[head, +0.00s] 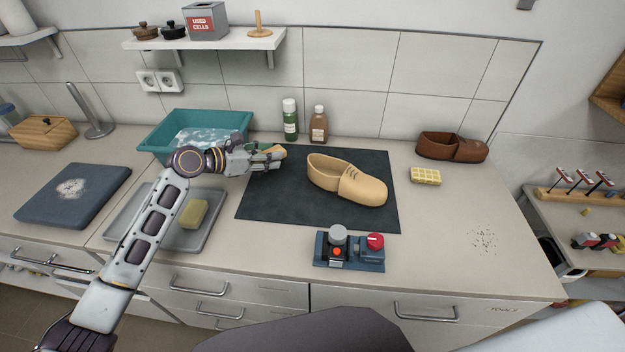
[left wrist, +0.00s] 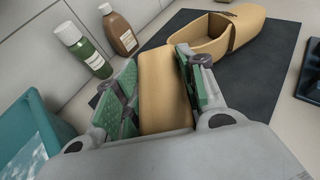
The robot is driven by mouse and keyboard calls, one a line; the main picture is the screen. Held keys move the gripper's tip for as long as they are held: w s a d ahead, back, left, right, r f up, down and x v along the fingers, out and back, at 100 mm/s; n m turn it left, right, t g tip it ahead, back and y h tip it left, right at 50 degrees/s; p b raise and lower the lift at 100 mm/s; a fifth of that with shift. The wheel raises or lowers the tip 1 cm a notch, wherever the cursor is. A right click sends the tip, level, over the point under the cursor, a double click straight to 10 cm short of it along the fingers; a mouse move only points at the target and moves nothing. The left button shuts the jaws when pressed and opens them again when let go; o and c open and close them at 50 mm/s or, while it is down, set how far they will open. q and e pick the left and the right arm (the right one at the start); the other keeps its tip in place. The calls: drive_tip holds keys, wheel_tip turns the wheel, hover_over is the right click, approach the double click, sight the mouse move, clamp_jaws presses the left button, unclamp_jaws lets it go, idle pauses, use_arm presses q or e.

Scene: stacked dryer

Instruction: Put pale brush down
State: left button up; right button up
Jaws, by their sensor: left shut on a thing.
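My left gripper (head: 273,156) is over the upper left part of the dark mat (head: 316,216), left of the tan shoe. In the left wrist view its green-padded fingers (left wrist: 158,88) are shut on the pale brush (left wrist: 164,85), a light wooden block between them. The brush's underside is hidden, and I cannot tell whether it touches the mat. In the head view only a small bit of the brush (head: 281,149) shows at the fingers. The tan shoe (head: 347,178) stands on the mat, and also shows in the left wrist view (left wrist: 245,28). My right gripper is not in view.
A teal basin (head: 158,143) with foamy water stands behind my left arm. A green bottle (head: 290,122) and a brown bottle (head: 319,127) stand behind the mat.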

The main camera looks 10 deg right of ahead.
use_arm(q)
drive_tip(key=shift+f, duration=2.45)
drive_tip(key=shift+f, duration=0.15)
drive_tip(key=shift+f+b, duration=0.4)
drive_tip(key=shift+f, duration=1.95)
drive_tip(key=shift+f, duration=0.1)
drive_tip(key=o, duration=1)
drive_tip(key=shift+a, duration=0.1)
drive_tip(key=shift+v, duration=6)
